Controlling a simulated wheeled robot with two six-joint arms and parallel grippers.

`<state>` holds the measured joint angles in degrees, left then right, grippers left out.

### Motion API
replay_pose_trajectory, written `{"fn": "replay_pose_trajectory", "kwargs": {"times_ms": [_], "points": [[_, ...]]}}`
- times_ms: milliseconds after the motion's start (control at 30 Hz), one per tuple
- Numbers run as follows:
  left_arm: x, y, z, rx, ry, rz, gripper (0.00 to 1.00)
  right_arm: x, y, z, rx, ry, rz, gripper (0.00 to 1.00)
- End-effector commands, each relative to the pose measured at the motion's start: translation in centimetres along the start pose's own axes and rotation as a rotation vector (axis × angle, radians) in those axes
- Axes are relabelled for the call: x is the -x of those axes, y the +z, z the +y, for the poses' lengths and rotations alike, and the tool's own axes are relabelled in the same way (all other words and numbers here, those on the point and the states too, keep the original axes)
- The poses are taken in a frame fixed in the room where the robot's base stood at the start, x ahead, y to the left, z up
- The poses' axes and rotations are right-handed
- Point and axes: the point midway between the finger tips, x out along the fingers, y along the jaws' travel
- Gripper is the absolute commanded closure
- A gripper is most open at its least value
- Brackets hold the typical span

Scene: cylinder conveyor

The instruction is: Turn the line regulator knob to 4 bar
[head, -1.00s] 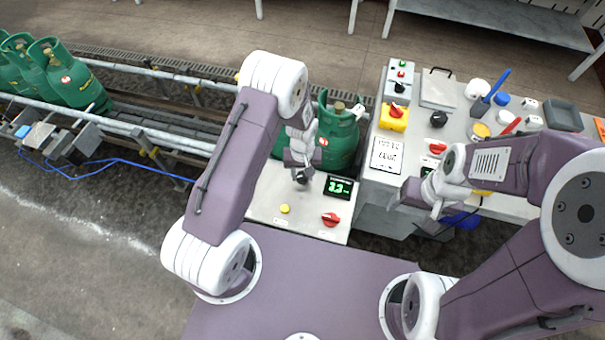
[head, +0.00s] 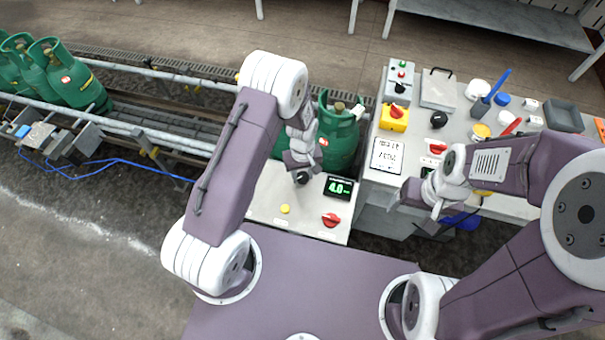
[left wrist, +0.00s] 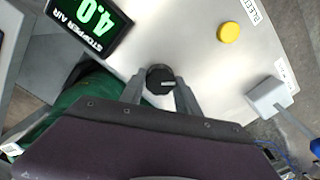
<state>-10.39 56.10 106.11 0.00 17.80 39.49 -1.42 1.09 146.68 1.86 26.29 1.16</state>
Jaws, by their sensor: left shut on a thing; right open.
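The black regulator knob (head: 302,178) is on the pale panel (head: 262,205) beside the digital display (head: 339,188). The display reads 4.0 in green and also shows in the left wrist view (left wrist: 90,22), labelled STOPPER AIR. My left gripper (left wrist: 160,84) is shut on the knob (left wrist: 159,78), with a finger on either side of it.
A yellow button (head: 285,209) and a red rotary switch (head: 331,219) are on the same panel. A green cylinder (head: 338,135) stands just behind it. The right bench (head: 415,125) carries several controls and small items.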

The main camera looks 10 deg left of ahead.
Motion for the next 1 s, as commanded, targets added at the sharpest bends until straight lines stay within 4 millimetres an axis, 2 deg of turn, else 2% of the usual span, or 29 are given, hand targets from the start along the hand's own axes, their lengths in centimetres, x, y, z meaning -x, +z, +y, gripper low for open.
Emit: {"fn": "replay_pose_trajectory", "kwargs": {"times_ms": [33,67,100,133,467,800,1000], "points": [[0.1,0.0,0.0,0.0,-0.001,-0.001,1.0,0.0,0.0,0.0,0.0,0.0,0.0,0.24],[0.1,0.0,0.0,0.0,-0.001,-0.001,0.53,0.0,0.0,0.0,0.0,0.0,0.0,0.24],[0.1,0.0,0.0,-0.001,-0.001,-0.001,0.42,0.0,0.0,0.0,0.0,0.0,0.0,0.24],[0.1,0.0,0.0,-0.001,0.0,-0.001,0.4,0.0,0.0,0.0,0.0,0.0,0.0,0.24],[0.4,0.0,0.1,-0.001,0.001,0.001,0.4,0.0,0.0,0.0,0.0,0.0,0.0,0.24],[7.3,0.0,0.1,-0.001,0.003,0.004,0.4,-0.6,0.1,0.0,0.0,0.0,0.0,0.24],[9.1,0.1,0.0,-0.001,0.0,0.001,0.4,-0.7,0.1,0.0,0.0,0.0,0.0,0.24]]}}
